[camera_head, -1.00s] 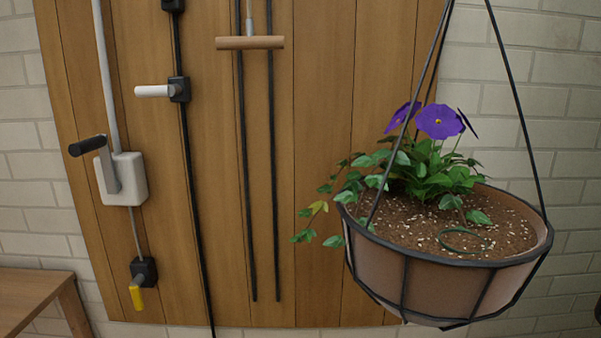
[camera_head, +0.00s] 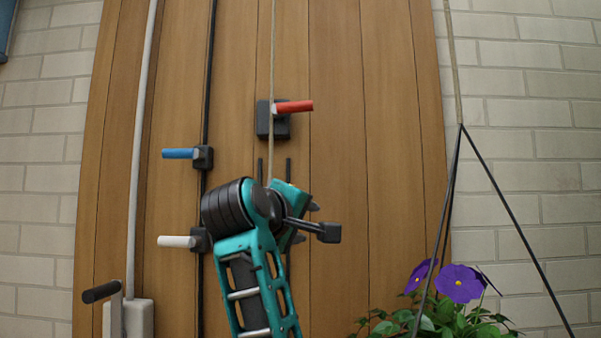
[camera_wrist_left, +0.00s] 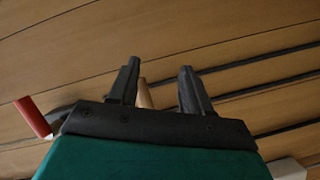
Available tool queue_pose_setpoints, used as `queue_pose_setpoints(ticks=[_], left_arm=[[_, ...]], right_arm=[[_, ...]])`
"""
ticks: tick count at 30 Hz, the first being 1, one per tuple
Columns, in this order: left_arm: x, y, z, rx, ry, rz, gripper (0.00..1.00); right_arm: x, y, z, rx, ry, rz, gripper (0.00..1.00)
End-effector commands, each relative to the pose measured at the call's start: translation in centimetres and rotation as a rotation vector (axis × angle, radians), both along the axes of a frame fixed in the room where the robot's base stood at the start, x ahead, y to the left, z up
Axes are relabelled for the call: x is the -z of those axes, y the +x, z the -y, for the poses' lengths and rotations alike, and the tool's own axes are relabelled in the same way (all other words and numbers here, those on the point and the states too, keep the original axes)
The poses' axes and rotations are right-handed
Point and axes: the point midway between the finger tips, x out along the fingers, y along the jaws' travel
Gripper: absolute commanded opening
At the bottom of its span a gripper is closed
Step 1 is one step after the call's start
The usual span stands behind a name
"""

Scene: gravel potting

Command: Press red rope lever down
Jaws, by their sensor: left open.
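The red rope lever (camera_head: 294,106) sticks out to the right from a black block (camera_head: 272,120) on the wooden panel, with a rope running past it. It is about level. My left gripper (camera_head: 314,207) is below the lever, in front of the panel and apart from the lever. In the left wrist view the gripper (camera_wrist_left: 157,82) is open, with nothing gripped between its fingers. The red lever (camera_wrist_left: 33,117) shows at the left edge of that view, outside the fingers. A wooden bar (camera_wrist_left: 145,93) shows behind the fingers. My right gripper is not seen.
A blue lever (camera_head: 178,153) and a white lever (camera_head: 176,241) stick out left of my arm. A black-handled lever (camera_head: 101,291) is at the lower left. A hanging planter with purple flowers (camera_head: 460,283) is at the lower right. The panel right of the red lever is clear.

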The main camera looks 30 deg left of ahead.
Motion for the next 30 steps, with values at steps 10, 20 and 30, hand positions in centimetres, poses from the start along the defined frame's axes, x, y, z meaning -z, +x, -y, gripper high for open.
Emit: queue_pose_setpoints(ticks=[10, 20, 30], left_arm=[[-15.8, -6.8, -0.7, 0.048, -0.303, 0.313, 0.48], [-19.0, -7.7, -0.9, 0.071, -0.368, 0.369, 0.48], [-20.5, -1.3, -1.9, 0.069, -0.365, 0.365, 0.48]], right_arm=[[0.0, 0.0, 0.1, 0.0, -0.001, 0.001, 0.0], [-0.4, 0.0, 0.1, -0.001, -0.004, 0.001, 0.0], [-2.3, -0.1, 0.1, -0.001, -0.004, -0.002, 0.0]])
